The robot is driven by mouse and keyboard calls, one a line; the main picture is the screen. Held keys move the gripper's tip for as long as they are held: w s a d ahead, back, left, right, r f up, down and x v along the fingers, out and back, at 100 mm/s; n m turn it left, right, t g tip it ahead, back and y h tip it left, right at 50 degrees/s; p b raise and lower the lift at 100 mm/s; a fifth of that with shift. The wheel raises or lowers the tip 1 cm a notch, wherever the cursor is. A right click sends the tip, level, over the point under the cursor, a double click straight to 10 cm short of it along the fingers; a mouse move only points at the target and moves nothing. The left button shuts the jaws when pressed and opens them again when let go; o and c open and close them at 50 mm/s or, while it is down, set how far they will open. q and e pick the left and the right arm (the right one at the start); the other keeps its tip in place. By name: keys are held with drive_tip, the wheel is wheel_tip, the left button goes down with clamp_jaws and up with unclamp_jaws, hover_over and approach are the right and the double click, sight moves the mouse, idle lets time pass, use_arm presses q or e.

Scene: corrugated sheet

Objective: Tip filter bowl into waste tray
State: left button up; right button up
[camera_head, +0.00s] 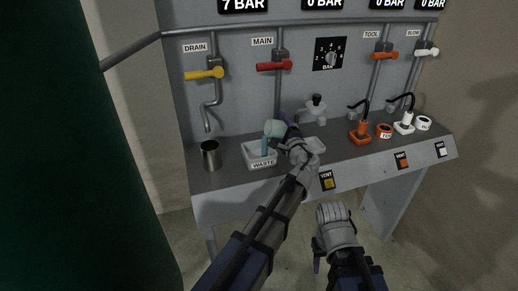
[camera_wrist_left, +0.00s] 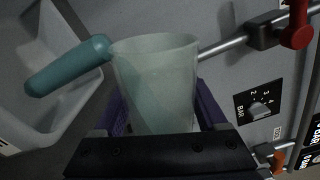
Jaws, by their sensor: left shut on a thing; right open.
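The filter bowl (camera_head: 274,128) is a translucent, pale teal cup, tipped to the left above the waste tray. My left gripper (camera_head: 287,130) is shut on it; in the left wrist view the bowl (camera_wrist_left: 157,75) sits between the purple fingers. A teal, rod-like stream (camera_wrist_left: 68,65) runs from the bowl's rim. In the head view the stream (camera_head: 265,145) drops into the tray. The white waste tray (camera_head: 262,162), labelled WASTE, stands on the bench; its wall (camera_wrist_left: 25,130) also shows in the left wrist view. My right gripper (camera_head: 333,232) is open, in front of the bench; its fingertips are mostly hidden.
A metal cup (camera_head: 210,155) stands left of the tray under the drain pipe. The yellow drain lever (camera_head: 204,73) and red main lever (camera_head: 274,66) are on the panel behind. A filter head (camera_head: 316,108) and orange and white fittings (camera_head: 360,134) are to the right.

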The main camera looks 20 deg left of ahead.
use_arm(q)
drive_tip(key=shift+s+a+r+n+p, duration=0.4)
drive_tip(key=shift+a+r+n+p, duration=0.15)
drive_tip(key=shift+n, duration=0.45)
idle(0.6)
drive_tip(key=shift+s+a+f+n+b, duration=0.15)
drive_tip(key=shift+f+n+b, duration=0.2)
drive_tip(key=shift+n, duration=0.35)
idle(0.5)
